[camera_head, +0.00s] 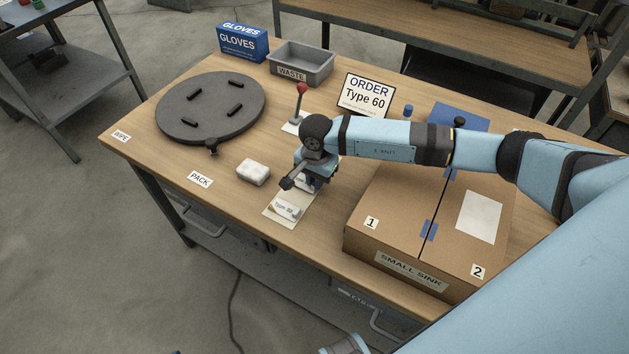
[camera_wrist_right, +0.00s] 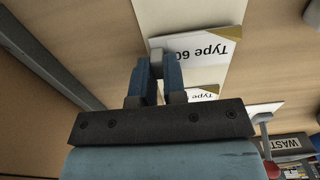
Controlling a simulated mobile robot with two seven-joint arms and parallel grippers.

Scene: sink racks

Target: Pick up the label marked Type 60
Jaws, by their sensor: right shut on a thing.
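My right gripper (camera_head: 308,184) is above the pale label mat on the table. In the right wrist view its two blue fingers (camera_wrist_right: 158,72) are shut on the small grey tab (camera_wrist_right: 156,57) at the edge of a white label reading "Type 60" (camera_wrist_right: 205,48). In the head view the gripper hides most of that label. Another white label (camera_head: 286,208) lies on the front part of the mat (camera_head: 273,213); its number is hard to read. A further "Type" label (camera_wrist_right: 205,93) shows behind the held one in the right wrist view, its number partly hidden. My left gripper is not in view.
An order sign (camera_head: 366,97) reads "Type 60". A closed "Small Sink" box (camera_head: 400,217) stands right of the mat. A white pad (camera_head: 253,172), a dark round turntable (camera_head: 212,99), a red-knobbed lever (camera_head: 301,92) and a waste bin (camera_head: 302,64) are nearby. The front left is clear.

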